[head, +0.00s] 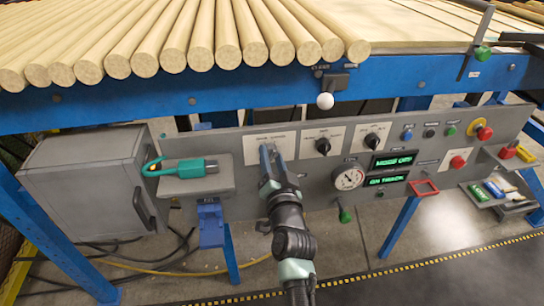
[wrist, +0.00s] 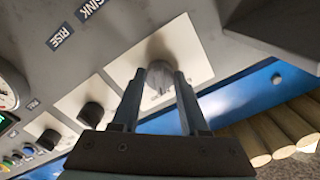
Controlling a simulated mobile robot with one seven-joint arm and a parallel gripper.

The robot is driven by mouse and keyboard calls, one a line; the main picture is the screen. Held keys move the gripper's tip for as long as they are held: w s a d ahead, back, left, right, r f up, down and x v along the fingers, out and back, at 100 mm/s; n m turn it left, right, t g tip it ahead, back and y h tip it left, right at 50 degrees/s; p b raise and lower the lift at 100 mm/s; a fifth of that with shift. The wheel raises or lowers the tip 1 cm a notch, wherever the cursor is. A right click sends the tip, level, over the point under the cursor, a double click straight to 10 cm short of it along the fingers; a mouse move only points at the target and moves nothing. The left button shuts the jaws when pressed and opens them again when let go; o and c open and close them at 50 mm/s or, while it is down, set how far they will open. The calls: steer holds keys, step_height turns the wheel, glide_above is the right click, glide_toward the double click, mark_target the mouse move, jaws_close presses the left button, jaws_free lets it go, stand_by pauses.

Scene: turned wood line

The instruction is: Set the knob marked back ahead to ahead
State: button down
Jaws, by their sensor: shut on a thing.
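My gripper (head: 268,152) reaches the leftmost white plate (head: 286,140) on the grey control panel. In the wrist view my gripper (wrist: 160,82) has its two fingers on either side of a grey round knob (wrist: 158,70) on that white plate (wrist: 197,58), shut on it. In the head view my fingers hide this knob. The print on the plate is too small to read, so I cannot tell where the words back and ahead stand or which way the knob points.
Two black knobs (head: 323,146) (head: 372,141) sit to the right on white plates. Wooden rods (head: 200,45) lie above on a blue frame.

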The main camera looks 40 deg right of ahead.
steer(key=shift+f+m, duration=0.1)
steer(key=shift+m, duration=0.5)
steer(key=shift+c, duration=2.1)
jaws_free()
steer(key=p+v, duration=0.3)
steer(key=v, duration=1)
